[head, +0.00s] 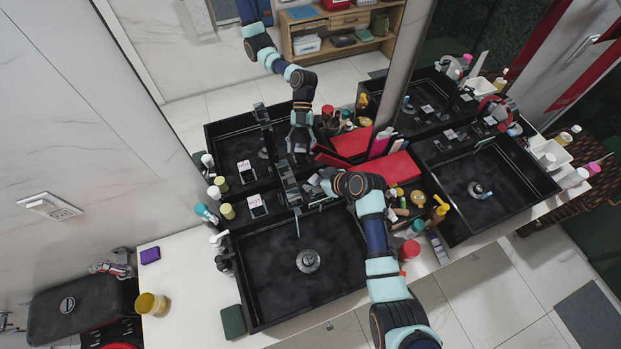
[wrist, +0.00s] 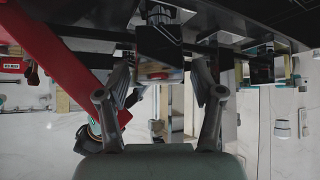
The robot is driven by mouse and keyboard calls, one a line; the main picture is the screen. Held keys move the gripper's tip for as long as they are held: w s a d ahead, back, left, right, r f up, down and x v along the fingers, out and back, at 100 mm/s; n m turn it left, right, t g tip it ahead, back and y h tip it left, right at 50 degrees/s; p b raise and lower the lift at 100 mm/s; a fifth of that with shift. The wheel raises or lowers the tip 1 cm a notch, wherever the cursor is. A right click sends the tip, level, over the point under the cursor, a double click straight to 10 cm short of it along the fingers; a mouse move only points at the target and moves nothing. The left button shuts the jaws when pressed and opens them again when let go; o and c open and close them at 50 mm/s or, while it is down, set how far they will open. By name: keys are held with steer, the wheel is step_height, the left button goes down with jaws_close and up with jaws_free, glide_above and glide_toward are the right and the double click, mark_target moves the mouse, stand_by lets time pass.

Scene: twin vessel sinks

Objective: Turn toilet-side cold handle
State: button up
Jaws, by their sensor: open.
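The toilet-side sink is the black left basin (head: 262,285), with a square chrome faucet (head: 288,184) at its back edge. A handle block with a white "HOT" label (head: 257,205) stands left of the faucet. The cold handle is at the right of the faucet, largely hidden by my arm in the head view. My gripper (head: 322,186) is low over the back edge, right of the faucet. In the wrist view my gripper (wrist: 160,85) is open, and a shiny chrome block (wrist: 159,48), apparently the cold handle, lies between its fingers. Contact cannot be told.
A red box (head: 391,175) and several bottles and jars (head: 415,200) crowd the counter right of my gripper. A mirror behind reflects my arm. The second black sink (head: 485,185) is at right. A yellow cup (head: 152,303) and green block (head: 233,321) stand at left.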

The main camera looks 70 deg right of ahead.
steer(key=shift+x, duration=1.5)
steer(key=c, duration=1.1)
steer(key=m+h+p, duration=0.1)
steer(key=m+p, duration=0.1)
steer(key=shift+r+m+g+h, duration=0.3)
steer(key=shift+g+h, duration=0.1)
steer(key=shift+c, duration=0.3)
steer(key=shift+s+d+f+m+g+h+p, duration=0.15)
steer(key=shift+m+g+h+p, duration=0.3)
steer(key=shift+m, duration=0.3)
steer(key=shift+s+d+f+m+g+h+p, duration=0.15)
steer(key=shift+m+g+h+p, duration=0.3)
steer(key=shift+m, duration=0.3)
steer(key=o, duration=1.2)
steer(key=shift+c, duration=0.2)
